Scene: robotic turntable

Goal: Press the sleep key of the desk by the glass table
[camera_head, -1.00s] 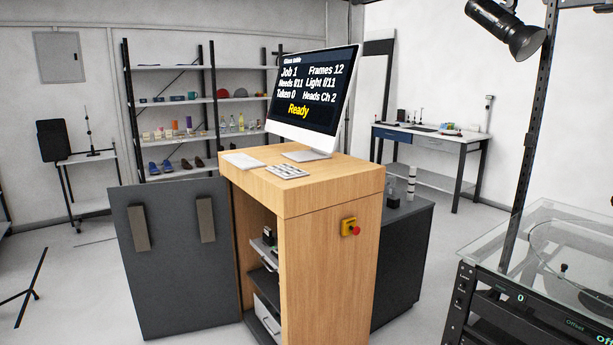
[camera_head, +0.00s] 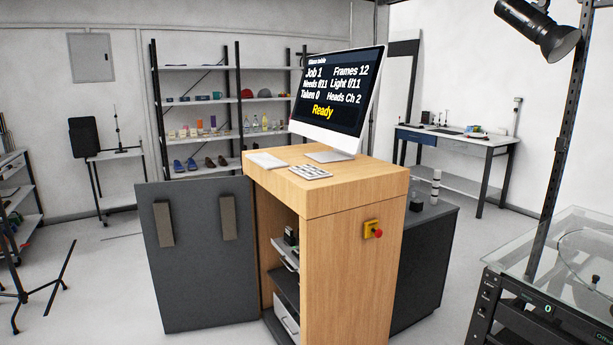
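The desk (camera_head: 355,205) is a tall wooden cabinet in the middle of the view. A monitor (camera_head: 336,104) stands on its top and reads "Glass table", "Job 1" and "Ready". A small keypad (camera_head: 310,172) with pale keys lies in front of the monitor; its key labels are too small to read, so I cannot tell which is the sleep key. The glass table (camera_head: 560,240) is at the right edge, partly cut off. Neither of my grippers is in view.
A red stop button on a yellow box (camera_head: 373,229) is on the desk's side. A grey door (camera_head: 200,255) stands open at the desk's left. A white pad (camera_head: 264,160) lies by the keypad. A tripod (camera_head: 35,290) stands at the left; open floor lies between.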

